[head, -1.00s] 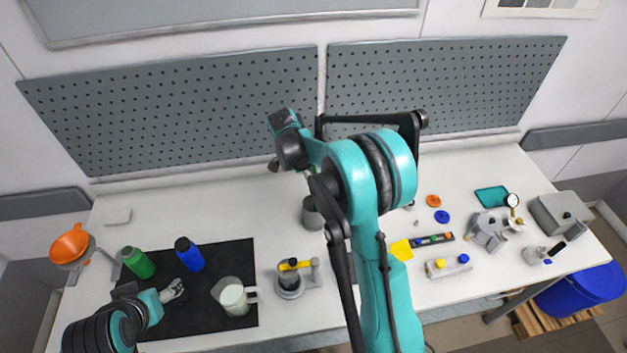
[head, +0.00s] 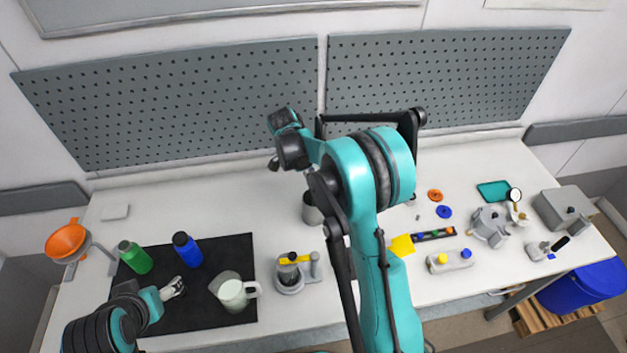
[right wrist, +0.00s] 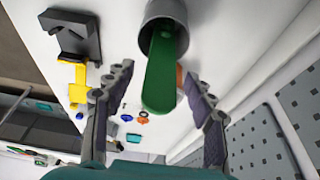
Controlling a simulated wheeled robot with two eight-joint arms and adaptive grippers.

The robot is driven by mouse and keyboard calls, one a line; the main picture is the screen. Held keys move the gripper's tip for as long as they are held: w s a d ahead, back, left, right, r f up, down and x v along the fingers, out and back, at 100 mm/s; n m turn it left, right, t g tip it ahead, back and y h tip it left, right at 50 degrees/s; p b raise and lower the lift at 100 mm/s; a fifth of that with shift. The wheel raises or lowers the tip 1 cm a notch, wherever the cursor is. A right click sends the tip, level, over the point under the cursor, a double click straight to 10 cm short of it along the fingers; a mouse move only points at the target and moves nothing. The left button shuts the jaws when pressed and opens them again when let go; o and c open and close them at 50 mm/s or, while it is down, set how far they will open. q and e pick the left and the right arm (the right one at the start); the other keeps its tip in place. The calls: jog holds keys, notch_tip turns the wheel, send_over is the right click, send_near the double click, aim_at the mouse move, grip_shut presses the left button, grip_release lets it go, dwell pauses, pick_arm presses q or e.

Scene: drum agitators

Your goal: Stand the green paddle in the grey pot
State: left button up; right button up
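The grey pot (right wrist: 165,12) is at the top of the right wrist view, its mouth towards the camera. The green paddle (right wrist: 160,78) has one end inside the pot's mouth; the rest sticks out of it. My right gripper (right wrist: 155,85) is open, with one finger on each side of the paddle and gaps between. In the head view the pot (head: 311,209) stands on the table, partly behind my right arm; the paddle and right fingertips are hidden there. My left gripper (head: 178,286) is over the black mat; its opening is too small to judge.
The black mat (head: 225,255) holds a green bottle (head: 135,257), a blue bottle (head: 187,250) and a white-filled jug (head: 232,295). A grey device with a yellow part (head: 290,274) stands right of it. Metal parts (head: 490,226) fill the right end.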

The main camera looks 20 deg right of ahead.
jog(key=v, duration=1.2)
dwell(0.8)
